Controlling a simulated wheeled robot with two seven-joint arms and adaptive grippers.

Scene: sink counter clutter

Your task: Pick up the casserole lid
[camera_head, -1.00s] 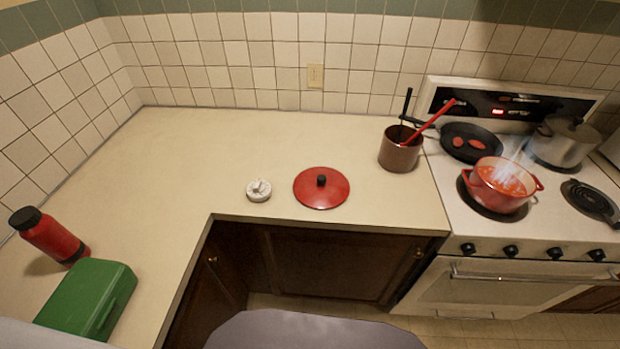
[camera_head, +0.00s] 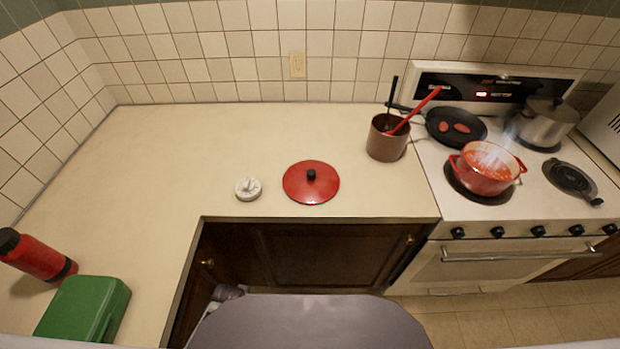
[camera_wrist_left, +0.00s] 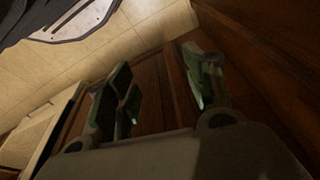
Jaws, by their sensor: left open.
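The casserole lid (camera_head: 297,190) is a round red disc with a black knob. In the head view it lies flat on the counter near its front edge, left of the stove. My left gripper (camera_wrist_left: 160,85) shows in the left wrist view, open with its fingers apart and nothing between them. Dark wooden cabinet fronts and floor tiles are behind it, and the lid is not in that view. In the head view neither gripper can be made out. The red casserole (camera_head: 487,171) stands steaming on a front burner, without a lid.
A white timer (camera_head: 248,188) sits just left of the lid. A brown utensil crock (camera_head: 385,147) stands right of it. A black pan (camera_head: 455,126) and a steel pot (camera_head: 547,123) are on the stove. A red bottle (camera_head: 38,256) and a green box (camera_head: 83,310) lie left. The counter behind the lid is clear.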

